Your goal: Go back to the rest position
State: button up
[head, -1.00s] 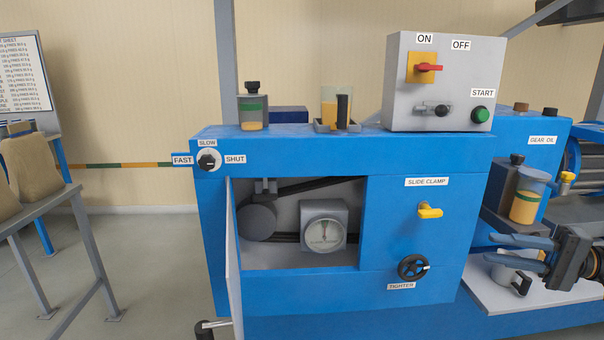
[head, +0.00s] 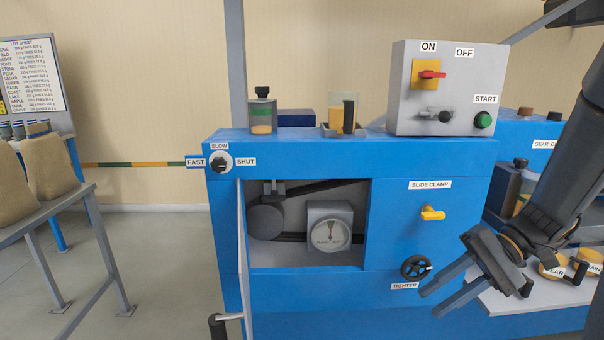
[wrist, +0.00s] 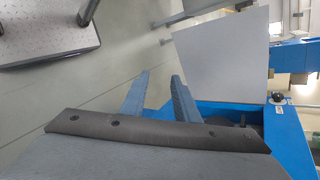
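My gripper (head: 440,297) is at the lower right in the head view, in front of the blue machine (head: 320,292) and below its black tightener handwheel (head: 416,268). Its two fingers are apart with nothing between them. In the wrist view the blue-grey fingers (wrist: 158,97) are also spread and empty. The open door panel (wrist: 222,65) of the machine lies beyond them, with floor to the left. My dark arm comes in from the right and hides part of the machine's right side.
The door stands open at the belt opening (head: 310,225). A switch box (head: 446,85), a green-labelled bottle (head: 262,112) and a jar (head: 341,112) stand on top. A bench with sacks (head: 52,165) is at left. Floor between bench and machine is clear.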

jog(key=s+a+n+t+h+p, duration=0.2)
jog(key=s+a+n+h, duration=0.1)
jog(key=s+a+h, duration=0.4)
jog(key=h, duration=0.3)
jog(key=shift+s+a+f+n+h, duration=0.25)
jog(key=shift+f+n+h, duration=0.05)
jog(key=shift+n+h, duration=0.1)
